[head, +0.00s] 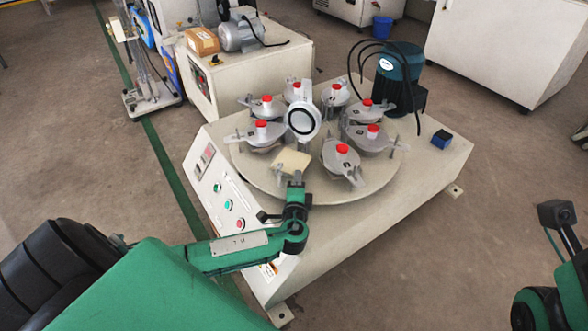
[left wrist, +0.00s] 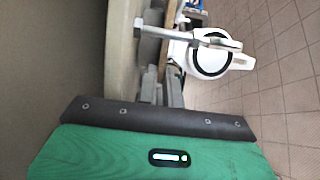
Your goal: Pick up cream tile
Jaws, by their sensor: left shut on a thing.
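The cream tile (head: 291,162) is a small, pale, square piece at the front of the round turntable, among the clamp stations. My left gripper (head: 295,185) reaches in from the front and is shut on the tile's near edge. Its fingers also show in the left wrist view (left wrist: 160,92), where the tile is hard to make out. Whether the tile touches the turntable cannot be told. Part of my right arm shows at the right edge of the head view, and its dark end (head: 556,212) is too unclear to tell its jaw state.
The turntable (head: 385,180) carries several metal clamps with red knobs, close around the tile. A round white part with a black ring (head: 303,121) stands just behind it. A green motor (head: 398,75) and a small blue box (head: 441,139) are on the machine's right side.

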